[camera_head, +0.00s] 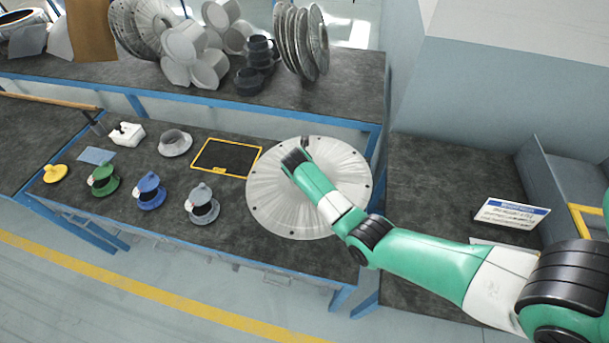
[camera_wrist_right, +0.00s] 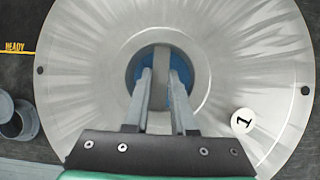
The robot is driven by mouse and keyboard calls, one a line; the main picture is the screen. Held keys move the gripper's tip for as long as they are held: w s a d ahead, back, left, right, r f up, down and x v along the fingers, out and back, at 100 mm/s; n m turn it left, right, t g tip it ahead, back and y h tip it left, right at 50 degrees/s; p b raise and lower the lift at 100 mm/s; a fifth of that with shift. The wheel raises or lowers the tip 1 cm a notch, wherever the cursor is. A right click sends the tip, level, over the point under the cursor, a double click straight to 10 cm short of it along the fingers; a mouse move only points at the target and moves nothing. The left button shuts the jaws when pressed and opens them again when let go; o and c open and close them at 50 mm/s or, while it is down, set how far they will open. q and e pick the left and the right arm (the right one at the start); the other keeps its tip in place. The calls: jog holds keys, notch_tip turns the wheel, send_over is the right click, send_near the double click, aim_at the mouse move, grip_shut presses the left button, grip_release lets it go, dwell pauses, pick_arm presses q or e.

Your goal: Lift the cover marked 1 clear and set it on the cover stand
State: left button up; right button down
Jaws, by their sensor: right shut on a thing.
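The cover marked 1 (camera_head: 272,205) is a large round silver disc with small dark holes around its rim, at the right end of the near bench. The right wrist view shows the same cover (camera_wrist_right: 255,60) from above, with a white tag (camera_wrist_right: 243,121) reading 1. My right gripper (camera_head: 296,158) is over the disc. In the wrist view, its two fingers (camera_wrist_right: 160,75) are shut on a grey upright bar handle at the disc's centre, above a blue ring. Whether the disc is off the bench I cannot tell. My left gripper is out of view. I cannot identify the cover stand.
A yellow-framed black mat (camera_head: 204,149) lies just left of the cover. Green (camera_head: 103,180), blue (camera_head: 149,190) and grey (camera_head: 201,205) flanged parts stand further left. Several discs (camera_head: 301,40) stand on the back shelf. A sign (camera_head: 511,213) stands on the right bench.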

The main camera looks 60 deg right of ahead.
jog(key=shift+r, duration=0.2)
jog(key=shift+r+t+p, duration=0.25)
jog(key=shift+t+p, duration=0.15)
jog(key=shift+p, duration=1)
notch_tip(320, 180, down, 4)
jog(key=shift+r+t+b, duration=0.25)
jog(key=shift+t+b, duration=0.05)
jog(key=shift+b, duration=0.85)
jog(key=shift+f+b, duration=1.45)
jog(key=shift+f, duration=0.7)
jog(key=shift+m+t+p, duration=0.3)
jog(key=shift+t+p, duration=0.1)
jog(key=shift+p, duration=0.15)
